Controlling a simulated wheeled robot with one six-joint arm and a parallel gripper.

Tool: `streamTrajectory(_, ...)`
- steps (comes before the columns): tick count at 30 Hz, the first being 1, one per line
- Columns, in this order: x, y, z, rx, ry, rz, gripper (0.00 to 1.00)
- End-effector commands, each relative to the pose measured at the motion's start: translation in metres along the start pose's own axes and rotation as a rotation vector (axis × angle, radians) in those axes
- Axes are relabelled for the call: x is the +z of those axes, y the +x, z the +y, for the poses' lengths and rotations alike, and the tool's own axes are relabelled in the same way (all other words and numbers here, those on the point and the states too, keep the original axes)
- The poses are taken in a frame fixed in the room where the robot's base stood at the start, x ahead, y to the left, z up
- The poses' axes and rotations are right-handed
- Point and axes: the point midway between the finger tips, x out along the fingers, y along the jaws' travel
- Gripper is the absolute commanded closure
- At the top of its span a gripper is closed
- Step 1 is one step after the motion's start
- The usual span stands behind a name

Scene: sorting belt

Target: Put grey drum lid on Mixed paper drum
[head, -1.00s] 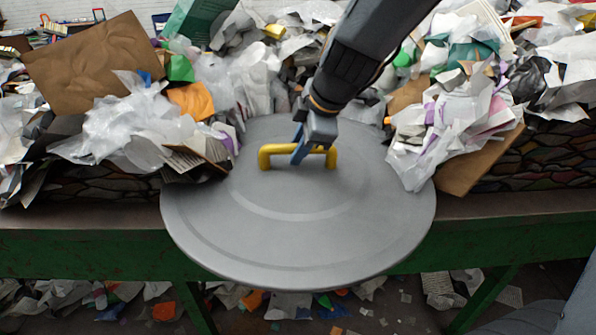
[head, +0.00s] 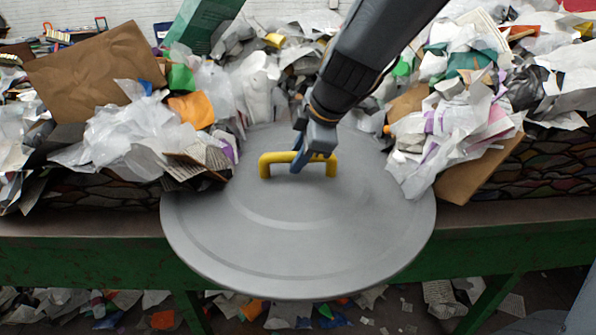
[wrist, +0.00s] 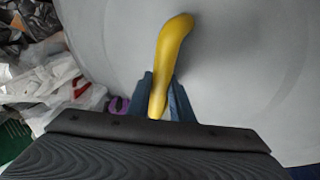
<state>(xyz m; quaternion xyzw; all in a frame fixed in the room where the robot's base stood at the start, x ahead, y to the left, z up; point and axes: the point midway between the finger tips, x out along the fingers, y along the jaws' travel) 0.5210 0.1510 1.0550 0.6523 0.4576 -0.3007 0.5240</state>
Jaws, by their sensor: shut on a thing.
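The grey drum lid (head: 300,235) is a large round disc with a yellow handle (head: 272,160) on top. In the head view it is at the centre, in front of the heaped paper, and its near rim reaches out past the green belt edge. My gripper (head: 298,165) is shut on the yellow handle from above. The wrist view shows the handle (wrist: 172,55) between the blue fingers (wrist: 160,100), with the grey lid surface (wrist: 235,60) behind. I cannot tell whether the lid touches the belt below it. I cannot make out the Mixed paper drum in either view.
Heaps of waste paper and plastic stand at the left (head: 130,130) and right (head: 450,130) of the lid. A brown cardboard sheet (head: 95,75) leans at the left. The green belt frame (head: 80,258) crosses in front. Scraps litter the floor (head: 440,300) below.

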Motion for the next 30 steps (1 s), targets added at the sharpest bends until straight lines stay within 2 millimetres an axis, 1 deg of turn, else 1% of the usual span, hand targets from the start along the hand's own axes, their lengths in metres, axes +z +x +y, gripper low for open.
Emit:
streamTrajectory(5,-0.004,-0.009,0.006,0.006,-0.002,0.002,1.0)
streamTrajectory(18,-0.022,-0.07,0.035,0.009,-0.001,0.002,1.0)
streamTrajectory(24,-0.027,-0.085,0.042,0.007,-0.001,0.002,1.0)
streamTrajectory(30,-0.028,-0.089,0.043,0.004,0.0,0.001,1.0)
